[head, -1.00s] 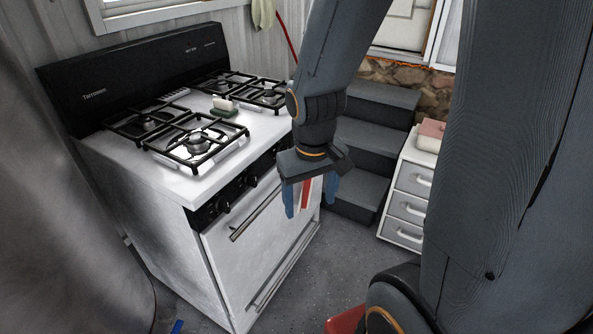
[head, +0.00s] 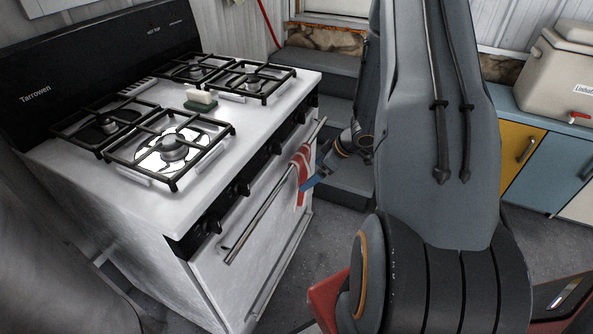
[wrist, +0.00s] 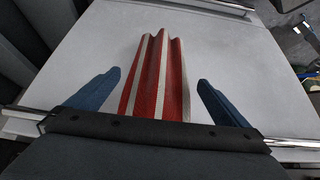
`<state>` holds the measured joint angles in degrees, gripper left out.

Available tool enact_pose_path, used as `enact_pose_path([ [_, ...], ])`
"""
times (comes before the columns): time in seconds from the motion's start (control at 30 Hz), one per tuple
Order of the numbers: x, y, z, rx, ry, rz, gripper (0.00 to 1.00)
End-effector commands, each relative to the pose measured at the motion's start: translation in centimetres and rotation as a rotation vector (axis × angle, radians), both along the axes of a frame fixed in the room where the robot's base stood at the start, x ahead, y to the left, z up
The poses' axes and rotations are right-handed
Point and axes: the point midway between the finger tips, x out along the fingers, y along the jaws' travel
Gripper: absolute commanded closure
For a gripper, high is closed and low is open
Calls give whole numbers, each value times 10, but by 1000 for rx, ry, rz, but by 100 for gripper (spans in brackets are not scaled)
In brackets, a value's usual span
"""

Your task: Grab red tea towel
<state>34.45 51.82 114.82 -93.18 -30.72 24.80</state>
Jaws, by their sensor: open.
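The red tea towel (head: 302,167), with white stripes, hangs over the oven door's handle bar (head: 262,207) near its right end. In the wrist view the towel (wrist: 158,80) hangs against the white oven door (wrist: 220,60), between my two blue fingers. My gripper (wrist: 161,88) is open, one finger on each side of the towel with a gap to both. In the head view my gripper (head: 313,183) is beside the towel, partly hidden by my arm. The towel's top is hidden by the gripper body in the wrist view.
The white stove (head: 120,200) has black burner grates and a sponge (head: 200,100) on top. Dark steps (head: 345,180) rise behind my gripper. At right, a cabinet with yellow and blue doors (head: 550,170) carries a beige cooler (head: 562,75).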

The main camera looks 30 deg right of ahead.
Motion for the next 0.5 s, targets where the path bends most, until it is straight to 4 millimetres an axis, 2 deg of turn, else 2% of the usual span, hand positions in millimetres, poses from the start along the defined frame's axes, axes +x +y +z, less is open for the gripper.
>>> enact_pose_path([
  [0.5, 19, 14, -46, 8, 2, 11, 0],
])
